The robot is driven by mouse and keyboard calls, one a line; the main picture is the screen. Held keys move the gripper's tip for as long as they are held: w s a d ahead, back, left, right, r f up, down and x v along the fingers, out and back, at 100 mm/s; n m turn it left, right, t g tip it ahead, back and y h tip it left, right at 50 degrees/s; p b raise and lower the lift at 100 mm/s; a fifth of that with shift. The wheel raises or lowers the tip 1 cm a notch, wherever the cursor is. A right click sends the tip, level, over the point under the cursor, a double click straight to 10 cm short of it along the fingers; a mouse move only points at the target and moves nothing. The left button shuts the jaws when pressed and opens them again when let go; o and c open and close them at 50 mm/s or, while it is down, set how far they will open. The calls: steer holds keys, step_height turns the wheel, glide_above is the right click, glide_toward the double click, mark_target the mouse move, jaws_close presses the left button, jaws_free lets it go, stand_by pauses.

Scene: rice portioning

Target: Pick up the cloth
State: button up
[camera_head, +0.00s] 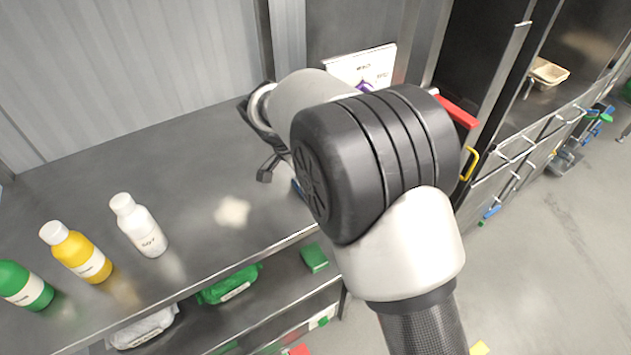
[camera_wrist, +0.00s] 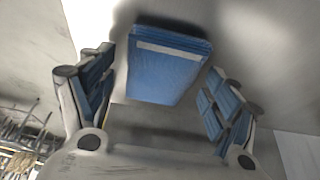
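The cloth (camera_wrist: 165,72) is a blue folded stack with a pale band along one edge. In the wrist view it lies on a grey surface between my gripper's two fingers, with a gap on each side. My gripper (camera_wrist: 160,85) has blue finger pads, spread apart, and is open and empty. In the head view my gripper (camera_head: 265,160) is low over the steel counter, mostly hidden behind my arm. A small blue patch (camera_head: 297,187) beside my arm may be the cloth; most of it is hidden.
White (camera_head: 140,226), yellow (camera_head: 77,253) and green (camera_head: 24,286) bottles stand on the counter (camera_head: 185,180) at left. A white sign (camera_head: 362,66) stands behind my arm. A lower shelf holds green packs (camera_head: 228,286). The counter between the bottles and my gripper is clear.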

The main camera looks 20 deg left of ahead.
steer(key=shift+s, duration=0.1)
steer(key=c, duration=1)
steer(key=shift+r, duration=0.1)
steer(key=shift+c, duration=0.3)
step_height(320, 180, up, 20)
steer(key=p, duration=0.7)
steer(key=shift+r, duration=0.15)
steer(key=o, duration=0.5)
steer(key=c, duration=0.4)
